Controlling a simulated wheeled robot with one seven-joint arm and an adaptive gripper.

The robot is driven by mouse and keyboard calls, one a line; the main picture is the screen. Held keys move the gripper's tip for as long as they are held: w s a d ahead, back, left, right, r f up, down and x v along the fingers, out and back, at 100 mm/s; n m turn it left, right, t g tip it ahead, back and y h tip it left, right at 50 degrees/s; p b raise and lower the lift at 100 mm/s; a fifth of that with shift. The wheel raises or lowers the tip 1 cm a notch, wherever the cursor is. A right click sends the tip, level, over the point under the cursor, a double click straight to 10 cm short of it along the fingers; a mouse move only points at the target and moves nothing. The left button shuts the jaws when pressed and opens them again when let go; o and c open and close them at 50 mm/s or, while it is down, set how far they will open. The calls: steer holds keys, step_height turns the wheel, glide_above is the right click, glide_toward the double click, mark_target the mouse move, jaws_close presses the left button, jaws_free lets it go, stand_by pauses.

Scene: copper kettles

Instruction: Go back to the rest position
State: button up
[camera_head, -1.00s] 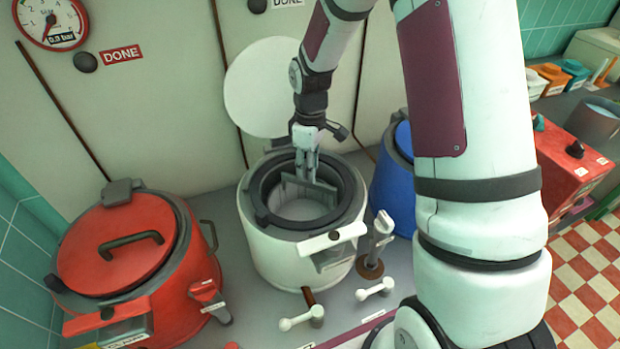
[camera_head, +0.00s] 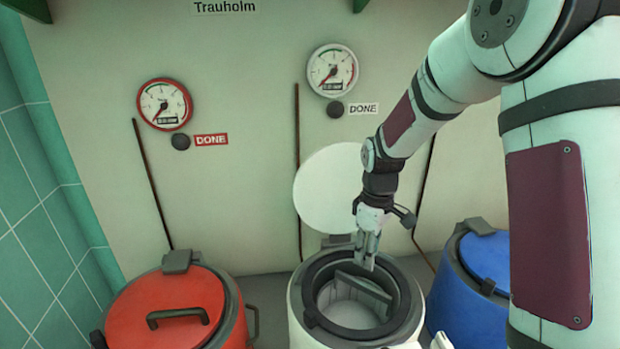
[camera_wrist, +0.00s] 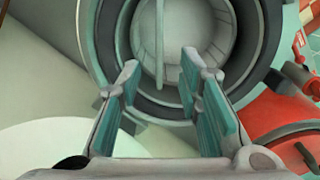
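My gripper (camera_head: 366,262) points down over the back part of the open white kettle (camera_head: 304,322). In the wrist view the two teal-padded fingers (camera_wrist: 160,75) stand apart with nothing gripped between them. The kettle's dark ring rim (camera_head: 410,300) surrounds a pale inside. The exact gap between fingertips and bar is hard to tell.
The white round lid (camera_head: 325,190) stands open against the wall behind. A red kettle (camera_head: 165,312) with its lid shut is at left, a blue kettle (camera_head: 465,310) at right. Two gauges (camera_head: 165,104) (camera_head: 332,71) hang on the wall.

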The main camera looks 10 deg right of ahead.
steer(key=s+a+r+m+t, duration=0.2)
steer(key=s+r+m, duration=0.2)
steer(key=s+r, duration=0.95)
steer(key=s+r+m+t, duration=0.1)
steer(key=s+r+m, duration=0.1)
steer(key=s, duration=0.5)
steer(key=s+a+r+m+t, duration=0.1)
steer(key=s+r+m, duration=0.2)
steer(key=s, duration=0.4)
steer(key=shift+s+r+p, duration=0.35)
steer(key=shift+r+p, duration=0.1)
steer(key=shift+r, duration=0.1)
steer(key=shift+c, duration=0.2)
